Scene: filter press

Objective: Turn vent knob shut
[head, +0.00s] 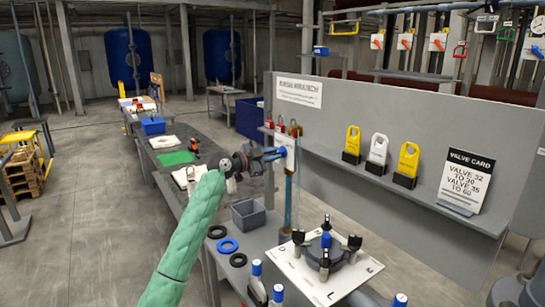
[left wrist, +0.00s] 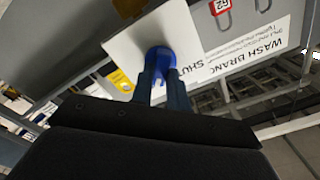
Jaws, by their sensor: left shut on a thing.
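The blue vent knob (left wrist: 160,56) sits in front of a white plate (left wrist: 130,42) in the left wrist view. In the head view the knob (head: 281,152) is mostly hidden by my gripper, near the top of an upright pipe. My left gripper (head: 274,154) reaches it from the left, and its two dark fingers (left wrist: 164,88) are shut on the knob. The knob's exact angle is hard to tell. My right gripper is not in view.
Below stands a white lettered plate (head: 302,279) with a black and blue star-shaped fitting (head: 325,247). A grey bin (head: 248,214) and rings (head: 228,246) lie left of it. A grey panel (head: 400,120) with tags and a valve card (head: 466,178) stands right.

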